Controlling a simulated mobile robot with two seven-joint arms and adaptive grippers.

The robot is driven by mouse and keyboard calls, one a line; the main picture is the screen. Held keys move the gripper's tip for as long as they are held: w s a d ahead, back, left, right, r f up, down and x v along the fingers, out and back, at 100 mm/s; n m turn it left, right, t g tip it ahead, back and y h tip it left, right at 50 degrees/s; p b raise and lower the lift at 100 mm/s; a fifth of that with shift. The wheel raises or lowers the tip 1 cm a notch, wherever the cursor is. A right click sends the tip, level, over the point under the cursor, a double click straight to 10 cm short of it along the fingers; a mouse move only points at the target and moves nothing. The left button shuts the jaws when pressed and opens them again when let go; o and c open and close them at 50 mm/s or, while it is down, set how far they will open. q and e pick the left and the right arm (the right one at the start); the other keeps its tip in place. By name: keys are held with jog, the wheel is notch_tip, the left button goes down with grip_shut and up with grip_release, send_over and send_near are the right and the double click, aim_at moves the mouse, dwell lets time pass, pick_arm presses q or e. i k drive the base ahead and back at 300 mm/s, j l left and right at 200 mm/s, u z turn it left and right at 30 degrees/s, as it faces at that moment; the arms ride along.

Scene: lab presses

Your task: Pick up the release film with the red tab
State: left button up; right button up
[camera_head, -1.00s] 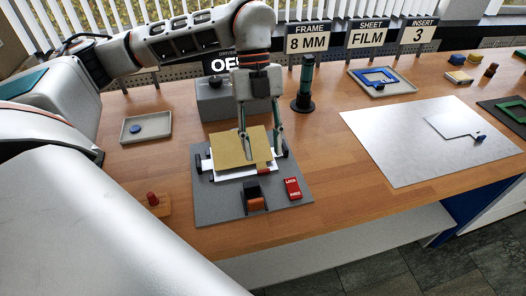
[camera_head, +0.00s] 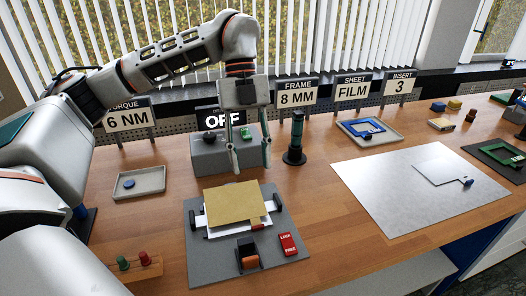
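A tan-gold sheet (camera_head: 233,203) lies on a white sheet (camera_head: 222,233) on the grey press base (camera_head: 205,265). A small orange-red tab (camera_head: 258,227) shows at the front right edge of this stack; I cannot tell which layer it belongs to. My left gripper (camera_head: 251,166) is open and empty, its fingers pointing down above and behind the gold sheet, in front of the grey box. A pale sheet with a dark blue tab (camera_head: 441,172) lies on the large silver sheet (camera_head: 375,200) at right. My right gripper is not in view.
The grey box (camera_head: 208,155) with the OFF display stands behind the press. A dark green cylinder (camera_head: 296,135) stands upright right of it. A red lock/free block (camera_head: 288,244) sits on the base. A tray (camera_head: 139,183) lies left; bare wood separates it from the press.

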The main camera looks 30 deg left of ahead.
aim_at(226, 205)
jog(key=k+l, duration=0.8)
